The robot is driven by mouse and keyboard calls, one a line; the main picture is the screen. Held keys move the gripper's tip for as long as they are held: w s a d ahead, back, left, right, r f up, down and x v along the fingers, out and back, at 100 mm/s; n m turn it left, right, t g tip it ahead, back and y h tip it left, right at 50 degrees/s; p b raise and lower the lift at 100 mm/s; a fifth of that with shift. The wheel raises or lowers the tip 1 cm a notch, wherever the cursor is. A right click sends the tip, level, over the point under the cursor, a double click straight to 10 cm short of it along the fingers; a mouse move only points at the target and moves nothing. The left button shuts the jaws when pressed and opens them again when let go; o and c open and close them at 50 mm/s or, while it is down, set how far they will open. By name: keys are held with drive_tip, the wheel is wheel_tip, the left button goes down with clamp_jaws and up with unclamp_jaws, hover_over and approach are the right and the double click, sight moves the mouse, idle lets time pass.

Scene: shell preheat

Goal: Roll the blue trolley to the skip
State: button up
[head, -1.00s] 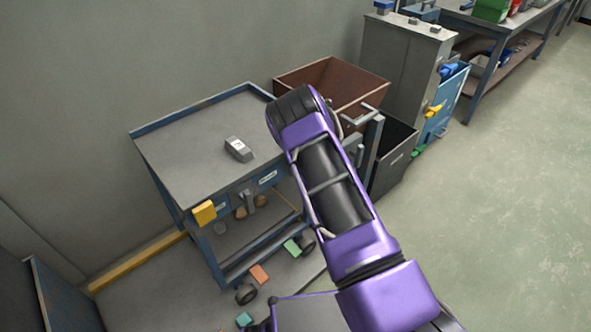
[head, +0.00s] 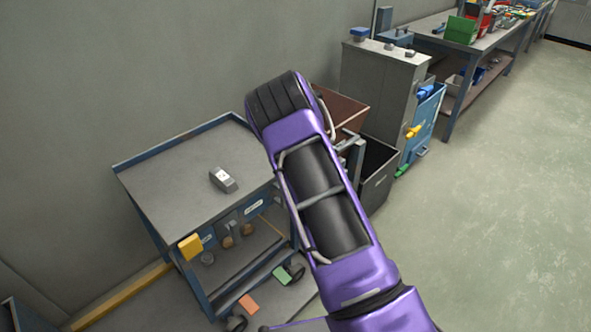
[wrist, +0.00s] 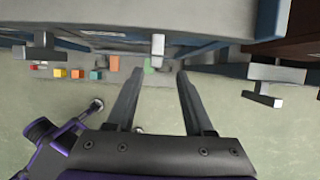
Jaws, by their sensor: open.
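The blue trolley (head: 205,185) stands at the left in the head view, with a grey top, blue frame, drawers, lower shelf and black wheels. Its front shows across the top of the wrist view (wrist: 120,38). A reddish-brown bin (head: 343,108), possibly the skip, is right of the trolley and partly hidden by my arm; a brown part shows at the upper right in the wrist view (wrist: 297,48). My gripper (wrist: 157,72) is open and empty. A grey handle (wrist: 157,45) lies just beyond its fingertips, with no visible contact. My arm hides the gripper in the head view.
A grey cabinet (head: 380,95) and a workbench (head: 485,45) are behind to the right. Coloured blocks (head: 249,303) lie by the trolley's wheels. Open floor (head: 490,210) is at the right.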

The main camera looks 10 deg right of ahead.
drive_tip(key=v, duration=0.7)
drive_tip(key=shift+r+p, duration=0.2)
drive_tip(key=shift+p, duration=0.2)
drive_tip(key=shift+d+r, duration=0.1)
drive_tip(key=shift+d, duration=0.05)
